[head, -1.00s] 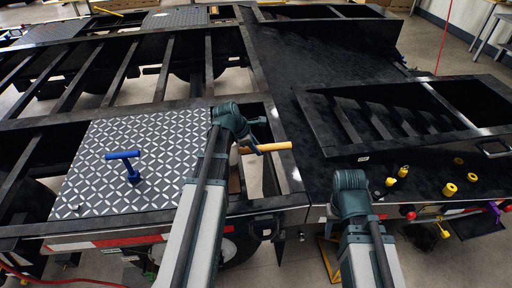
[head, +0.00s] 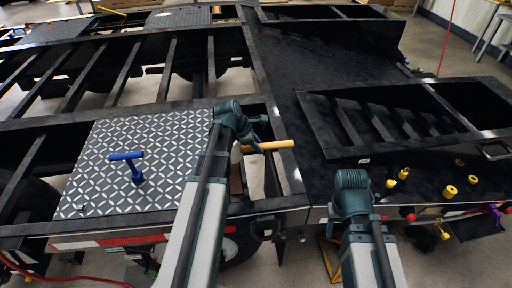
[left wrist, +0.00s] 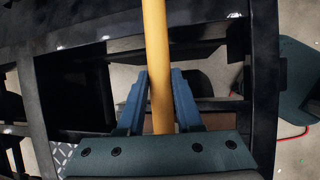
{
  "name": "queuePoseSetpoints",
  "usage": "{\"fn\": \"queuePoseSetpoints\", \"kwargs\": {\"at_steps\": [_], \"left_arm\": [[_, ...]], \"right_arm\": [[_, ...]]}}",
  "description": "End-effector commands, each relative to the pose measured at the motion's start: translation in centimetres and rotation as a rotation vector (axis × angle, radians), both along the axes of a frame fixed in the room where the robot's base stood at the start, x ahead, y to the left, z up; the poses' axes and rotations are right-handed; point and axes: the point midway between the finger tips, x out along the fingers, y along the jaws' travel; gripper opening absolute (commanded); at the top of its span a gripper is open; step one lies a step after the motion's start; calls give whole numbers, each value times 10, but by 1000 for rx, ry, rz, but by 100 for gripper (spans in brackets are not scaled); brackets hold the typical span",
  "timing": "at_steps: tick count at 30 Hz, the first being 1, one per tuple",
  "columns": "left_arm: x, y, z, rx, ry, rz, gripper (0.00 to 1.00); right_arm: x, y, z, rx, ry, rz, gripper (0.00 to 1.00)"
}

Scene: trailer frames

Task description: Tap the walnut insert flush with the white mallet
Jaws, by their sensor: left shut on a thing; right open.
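My left gripper (head: 258,147) is shut on a tan wooden handle (head: 280,145). It holds the handle roughly level above the gap in the black frame. In the left wrist view the blue fingers (left wrist: 159,80) sit on both sides of the handle (left wrist: 155,35), which runs out of the picture at the top. No white mallet head shows on it. My right gripper (head: 351,190) is over the frame's front edge, apart from the handle; its fingers are hidden. A brown surface (left wrist: 192,117) lies below the left fingers; I cannot tell whether it is the walnut insert.
Yellow pieces (head: 450,190) sit on the black deck (head: 300,90) at the right. A raised black ramp frame (head: 335,155) lies behind them. Open gaps lie between the beams.

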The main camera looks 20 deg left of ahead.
Motion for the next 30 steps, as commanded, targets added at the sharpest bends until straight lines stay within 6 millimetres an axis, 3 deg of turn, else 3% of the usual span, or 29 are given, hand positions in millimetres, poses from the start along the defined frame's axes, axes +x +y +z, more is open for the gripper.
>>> {"fn": "queuePoseSetpoints", "kwargs": {"at_steps": [5, 16, 17, 23, 30], "left_arm": [[0, 0, -9, 0, 0, 0, 0], [0, 0, -71, 0, 0, 0, 0], [0, 0, -60, 0, 0, 0, 0], [0, 0, -49, 1, 1, 0, 0], [0, 0, -22, 1, 1, 0, 0]], "right_arm": [[0, 0, -9, 0, 0, 0, 50], [0, 0, -71, 0, 0, -1, 50], [0, 0, -60, 0, 0, -1, 50], [0, 0, -49, 0, 0, -1, 50], [0, 0, -22, 0, 0, 0, 50]]}}
